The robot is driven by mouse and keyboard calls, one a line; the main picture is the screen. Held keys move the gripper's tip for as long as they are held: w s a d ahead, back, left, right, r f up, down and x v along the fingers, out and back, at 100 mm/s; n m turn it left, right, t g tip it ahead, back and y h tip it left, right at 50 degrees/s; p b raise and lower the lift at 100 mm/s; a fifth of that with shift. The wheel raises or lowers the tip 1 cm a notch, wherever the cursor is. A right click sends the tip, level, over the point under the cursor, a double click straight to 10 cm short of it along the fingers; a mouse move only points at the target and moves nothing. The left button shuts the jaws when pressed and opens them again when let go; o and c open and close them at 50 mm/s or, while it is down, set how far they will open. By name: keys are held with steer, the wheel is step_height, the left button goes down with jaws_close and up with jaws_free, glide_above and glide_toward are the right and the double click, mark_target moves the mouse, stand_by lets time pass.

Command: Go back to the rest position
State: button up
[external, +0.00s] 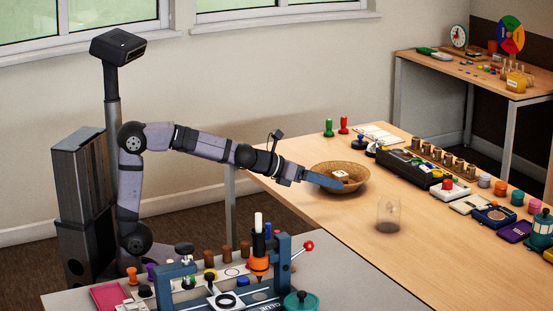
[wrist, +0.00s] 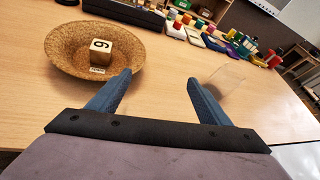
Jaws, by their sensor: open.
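My gripper (wrist: 160,98) is open in the wrist view, with its two blue fingers apart and nothing between them but bare table behind. In the external view my gripper (external: 325,181) is at the near left side of a round woven bowl (external: 353,186), its blue fingers overlapping the rim in the picture. I cannot tell whether they touch it. A pale cube sits inside the bowl; in the wrist view the cube (wrist: 95,48) shows a dark 6. The bowl (wrist: 62,62) is left of the fingers there. My arm is stretched out over the wooden table.
A clear glass (external: 388,215) stands on the wooden table (external: 340,232), right of the bowl. A black organiser (external: 410,168) and several coloured items line the back right. A grey bench in front holds a blue frame (external: 283,262) and several pegs. The table's near middle is clear.

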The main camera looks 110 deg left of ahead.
steer(key=s+a+r+n+g+y+p, duration=0.25)
steer(key=s+n+g, duration=0.25)
steer(key=s+n, duration=0.4)
steer(key=s+a+r+n+g+y+p, duration=0.25)
steer(key=s+n+g, duration=0.3)
steer(key=s, duration=0.55)
steer(key=d+f+n+h+b, duration=0.1)
steer(key=d+f+n+h, duration=0.2)
steer(key=d+f, duration=0.5)
steer(key=d+f+n+h+b, duration=0.1)
steer(key=d+f+n+h, duration=0.3)
steer(key=f, duration=0.6)
steer(key=s+d+f+n+g+h+b, duration=0.1)
steer(key=s+d+f+n+h, duration=0.15)
steer(key=d+f, duration=0.5)
steer(key=s+d+f+n+h+b, duration=0.1)
steer(key=s+d+f+n+h, duration=0.3)
steer(key=d, duration=0.7)
step_height(320, 180, up, 37)
steer(key=d+y+p, duration=0.1)
steer(key=p, duration=3.7)
steer(key=shift+w+d+f+m, duration=0.2)
steer(key=shift+w+d+m, duration=0.1)
steer(key=shift+m, duration=0.1)
steer(key=shift+y, duration=0.25)
